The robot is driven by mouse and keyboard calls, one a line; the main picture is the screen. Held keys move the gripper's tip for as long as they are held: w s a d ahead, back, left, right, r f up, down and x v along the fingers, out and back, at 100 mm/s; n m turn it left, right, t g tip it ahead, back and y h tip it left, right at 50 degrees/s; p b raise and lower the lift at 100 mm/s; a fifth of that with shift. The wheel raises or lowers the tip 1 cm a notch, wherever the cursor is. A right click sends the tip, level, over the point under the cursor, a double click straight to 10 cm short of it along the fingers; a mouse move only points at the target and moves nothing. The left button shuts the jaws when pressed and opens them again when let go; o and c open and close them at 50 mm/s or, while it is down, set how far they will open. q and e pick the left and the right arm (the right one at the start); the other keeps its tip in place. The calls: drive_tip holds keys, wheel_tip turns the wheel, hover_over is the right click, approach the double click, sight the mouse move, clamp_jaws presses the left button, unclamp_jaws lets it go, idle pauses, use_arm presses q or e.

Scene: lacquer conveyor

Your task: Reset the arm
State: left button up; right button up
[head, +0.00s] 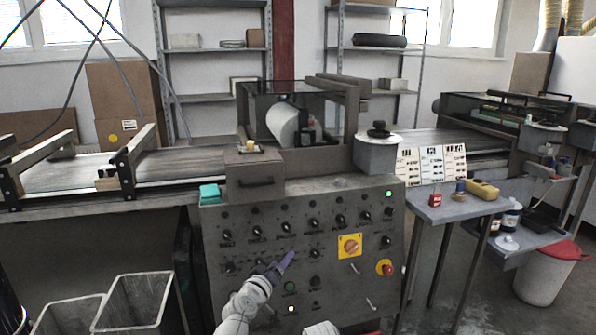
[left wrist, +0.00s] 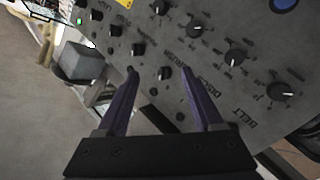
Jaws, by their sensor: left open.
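My left arm comes up from the bottom of the head view in front of the grey control panel (head: 385,225). My left gripper (head: 285,260) has purple fingers and is before the panel's lower left rows of black knobs. In the left wrist view the two fingers of the left gripper (left wrist: 158,72) stand apart with nothing held between them. I cannot tell whether the fingertips touch the panel. My right gripper does not show.
Grey bins (head: 135,300) stand at left. A side table (head: 455,209) holding small containers stands at right.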

use_arm(q)
drive_tip(key=s+d+f+m+g, duration=0.1)
drive_tip(key=s+f+m+g, duration=0.35)
drive_tip(key=f, duration=0.35)
drive_tip(key=s+a+f+g+y, duration=0.3)
drive_tip(key=s+a+f+g, duration=0.25)
drive_tip(key=s, duration=0.35)
drive_tip(key=s+a+f+g+y, duration=0.2)
drive_tip(key=s+a+f+g, duration=0.35)
drive_tip(key=s, duration=0.35)
drive_tip(key=s+d+m+y, duration=0.2)
drive_tip(key=s+d+m, duration=0.3)
drive_tip(key=d, duration=0.5)
wheel_tip(320, 180, up, 30)
drive_tip(key=n+p, duration=0.1)
drive_tip(key=p, duration=2.8)
drive_tip(key=shift+s+d+h, duration=0.15)
drive_tip(key=shift+s+h, duration=0.05)
drive_tip(key=shift+h, duration=0.1)
